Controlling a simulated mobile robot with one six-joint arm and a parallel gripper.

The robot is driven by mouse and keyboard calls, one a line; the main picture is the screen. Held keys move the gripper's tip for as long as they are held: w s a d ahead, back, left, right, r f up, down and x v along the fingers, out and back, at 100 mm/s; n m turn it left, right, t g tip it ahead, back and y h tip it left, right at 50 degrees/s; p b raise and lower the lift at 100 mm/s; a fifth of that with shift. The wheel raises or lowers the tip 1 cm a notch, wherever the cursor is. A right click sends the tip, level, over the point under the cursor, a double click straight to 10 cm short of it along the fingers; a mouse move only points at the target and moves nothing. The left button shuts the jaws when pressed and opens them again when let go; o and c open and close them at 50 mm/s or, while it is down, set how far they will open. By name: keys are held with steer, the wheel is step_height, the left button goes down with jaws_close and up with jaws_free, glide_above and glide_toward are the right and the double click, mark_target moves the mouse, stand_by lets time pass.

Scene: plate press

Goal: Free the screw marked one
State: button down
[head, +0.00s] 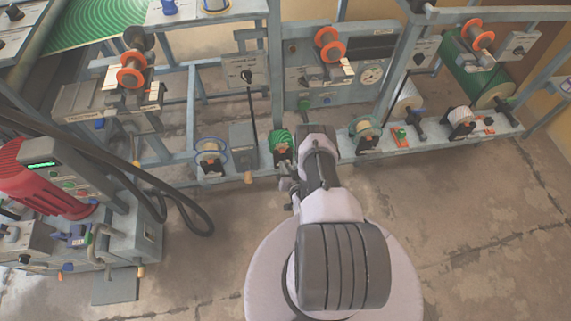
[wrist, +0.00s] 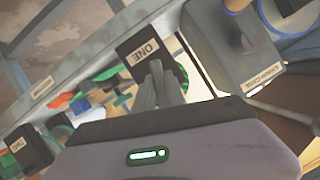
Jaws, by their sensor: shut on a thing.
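In the wrist view a black piece with a white label reading ONE (wrist: 143,50) is tilted at the centre. My gripper (wrist: 159,80) is shut at its lower edge, its two grey fingers close together. The fingers hide what they grip; it appears to be the screw marked one. A second black piece labelled TWO (wrist: 24,148) is at the lower left, apart from my gripper. In the head view my arm reaches to the lower rail, beside a green-striped spool (head: 282,141), and hides the gripped spot.
A grey labelled box (wrist: 232,45) stands close on the right in the wrist view. In the head view, wire spools stand along the rail, including a blue-rimmed one (head: 210,155). A red machine (head: 45,180) with hoses stands at left. The floor at right is clear.

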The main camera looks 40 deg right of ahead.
steer(key=shift+w+r+n+g+h+p, duration=0.1)
steer(key=shift+n+g+h+p, duration=0.25)
steer(key=shift+n+p, duration=0.25)
steer(key=shift+w+r+n+g+h+p, duration=0.1)
steer(key=shift+n+g+h+p, duration=0.15)
steer(key=shift+n+h+p, duration=0.3)
steer(key=shift+f+n+g+h+p, duration=0.1)
steer(key=shift+n+g+h+p, duration=0.4)
steer(key=shift+n, duration=0.75)
steer(key=n+h+b, duration=0.1)
steer(key=n+h, duration=0.1)
steer(key=n, duration=0.1)
steer(key=shift+f+b, duration=0.1)
steer(key=shift+b, duration=0.25)
steer(key=shift+n+h+b, duration=0.7)
steer(key=shift+n, duration=0.4)
steer(key=shift+g, duration=0.4)
steer(key=c, duration=1.4)
jaws_free()
steer(key=shift+s, duration=0.1)
